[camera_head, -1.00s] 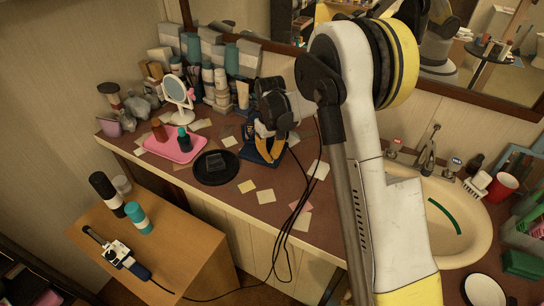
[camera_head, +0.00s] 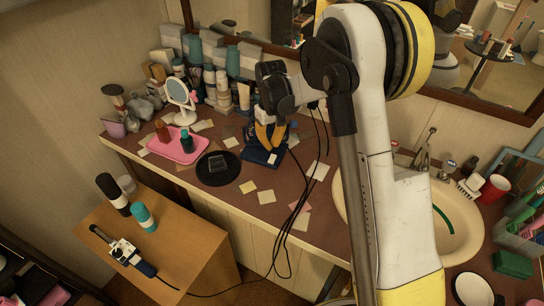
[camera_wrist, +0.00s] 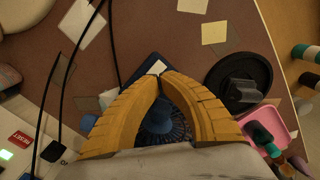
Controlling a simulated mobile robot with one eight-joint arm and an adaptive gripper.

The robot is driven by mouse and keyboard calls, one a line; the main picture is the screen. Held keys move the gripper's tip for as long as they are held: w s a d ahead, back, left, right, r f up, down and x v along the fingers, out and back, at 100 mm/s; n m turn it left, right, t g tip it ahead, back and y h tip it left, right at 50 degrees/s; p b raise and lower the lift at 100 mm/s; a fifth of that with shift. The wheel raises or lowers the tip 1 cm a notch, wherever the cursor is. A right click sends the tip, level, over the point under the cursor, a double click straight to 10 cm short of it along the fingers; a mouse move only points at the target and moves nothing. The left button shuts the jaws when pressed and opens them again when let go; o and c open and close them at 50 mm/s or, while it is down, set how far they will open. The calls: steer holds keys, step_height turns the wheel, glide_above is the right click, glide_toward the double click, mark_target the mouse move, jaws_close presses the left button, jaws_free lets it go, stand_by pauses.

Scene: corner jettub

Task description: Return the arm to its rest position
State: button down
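My gripper (camera_head: 268,146) points down over the back part of the brown counter (camera_head: 315,190), seen in the head view. Its yellow fingers curve together and their tips meet or nearly meet in the wrist view (camera_wrist: 160,73). I see nothing held at the tips. Below the fingers is a dark blue flat base (camera_head: 262,157) on the counter. A dark round ribbed thing (camera_wrist: 160,125) shows between the fingers in the wrist view, partly hidden by them. My white and yellow arm covers part of the counter and sink.
A round black tray (camera_head: 206,180) and a pink tray (camera_head: 161,151) with small bottles lie left of the gripper. A mirror (camera_head: 180,95) and several bottles stand behind. The sink (camera_head: 465,240) is at right. Black cables (camera_head: 313,185) hang over the counter edge.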

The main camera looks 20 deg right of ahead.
steer(key=shift+r, duration=0.1)
steer(key=s+r+m+t, duration=0.1)
steer(key=s+r+t, duration=0.2)
steer(key=s+r, duration=1.15)
steer(key=s+r+m+t, duration=0.2)
steer(key=s+t, duration=0.2)
steer(key=s, duration=0.9)
steer(key=shift+s+r, duration=0.15)
steer(key=shift+s, duration=0.05)
